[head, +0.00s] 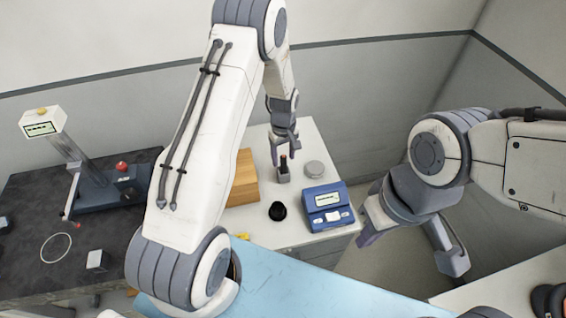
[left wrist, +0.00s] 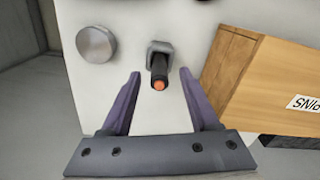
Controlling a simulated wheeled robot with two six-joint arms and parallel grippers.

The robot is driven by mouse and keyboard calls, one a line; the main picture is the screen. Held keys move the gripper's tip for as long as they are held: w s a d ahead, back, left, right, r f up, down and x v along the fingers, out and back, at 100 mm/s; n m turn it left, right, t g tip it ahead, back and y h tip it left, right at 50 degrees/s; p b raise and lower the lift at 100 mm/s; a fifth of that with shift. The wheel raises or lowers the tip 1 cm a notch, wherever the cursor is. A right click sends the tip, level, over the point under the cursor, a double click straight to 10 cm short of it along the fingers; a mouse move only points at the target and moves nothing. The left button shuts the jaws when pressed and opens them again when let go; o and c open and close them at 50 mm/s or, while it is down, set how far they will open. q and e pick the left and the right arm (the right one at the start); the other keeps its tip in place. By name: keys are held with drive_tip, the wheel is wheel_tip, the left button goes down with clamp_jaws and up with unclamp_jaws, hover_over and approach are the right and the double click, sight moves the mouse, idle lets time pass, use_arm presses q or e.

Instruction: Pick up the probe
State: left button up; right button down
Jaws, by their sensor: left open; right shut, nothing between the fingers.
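The probe (head: 283,161) is a short dark rod with an orange-red end. It stands in a small grey holder (head: 283,175) on the white table. In the left wrist view the probe (left wrist: 159,72) shows end-on, with its holder (left wrist: 160,47) behind it. My left gripper (head: 284,153) is open above the probe, with one finger on either side. Neither finger visibly touches it in the left wrist view (left wrist: 160,76). My right gripper (head: 367,238) is shut and empty, away from the probe at the right.
A wooden box (head: 241,178) stands left of the holder, and a round grey disc (head: 315,169) lies to its right. A blue device (head: 325,207) and a black round object (head: 277,211) are nearer. A dark bench (head: 30,200) with a stand is at the left.

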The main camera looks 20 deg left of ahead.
use_arm(q)
drive_tip(key=shift+f, duration=0.7)
clamp_jaws()
drive_tip(key=shift+r, duration=0.1)
